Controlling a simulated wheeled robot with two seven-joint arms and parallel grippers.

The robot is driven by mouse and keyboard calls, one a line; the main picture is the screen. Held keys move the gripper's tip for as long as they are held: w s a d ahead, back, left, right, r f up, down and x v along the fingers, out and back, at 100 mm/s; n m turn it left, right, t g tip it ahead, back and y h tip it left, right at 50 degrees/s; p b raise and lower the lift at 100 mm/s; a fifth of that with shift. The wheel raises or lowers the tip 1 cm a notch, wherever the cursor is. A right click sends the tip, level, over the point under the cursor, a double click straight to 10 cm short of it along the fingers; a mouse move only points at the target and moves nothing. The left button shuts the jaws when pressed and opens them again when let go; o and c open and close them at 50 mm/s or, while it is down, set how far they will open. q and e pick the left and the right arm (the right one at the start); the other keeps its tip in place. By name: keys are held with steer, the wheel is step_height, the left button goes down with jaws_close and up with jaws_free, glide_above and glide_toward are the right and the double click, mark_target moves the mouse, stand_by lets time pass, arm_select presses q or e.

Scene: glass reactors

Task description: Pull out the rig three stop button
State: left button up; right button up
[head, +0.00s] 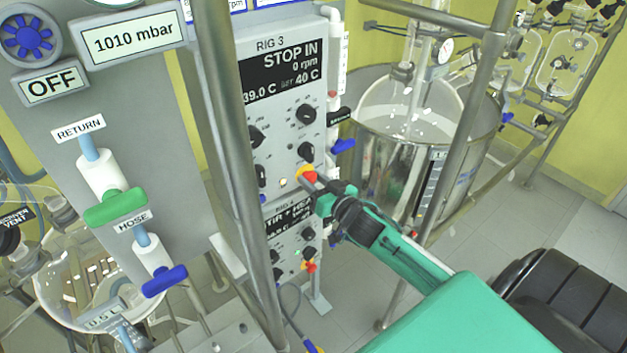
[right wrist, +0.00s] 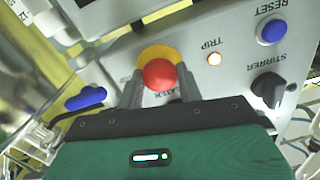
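The rig three stop button is a red knob on a yellow collar (head: 306,173), low on the RIG 3 panel. Its round red head (right wrist: 159,74) faces me in the right wrist view. The rig three display (head: 285,68) reads STOP IN, 0 rpm. My right gripper (head: 314,182) is at the button. In the right wrist view its two fingers (right wrist: 160,88) stand on either side of the red head and appear to touch it, shut on it. My left gripper is not in view.
A lit trip lamp (right wrist: 214,59), a blue reset button (right wrist: 272,31) and a black stirrer knob (right wrist: 268,88) sit close by. The RIG 4 panel (head: 290,232) is below. A metal post (head: 233,130) stands left of the panel. A glass vessel (head: 418,115) stands behind right.

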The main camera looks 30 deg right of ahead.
jaws_close()
steer(key=shift+s+p, duration=0.3)
steer(key=shift+s, duration=0.15)
steer(key=shift+o, duration=2.1)
jaws_free()
steer(key=o, duration=0.4)
steer(key=shift+c, duration=0.2)
steer(key=shift+o, duration=0.4)
steer(key=shift+s, duration=0.15)
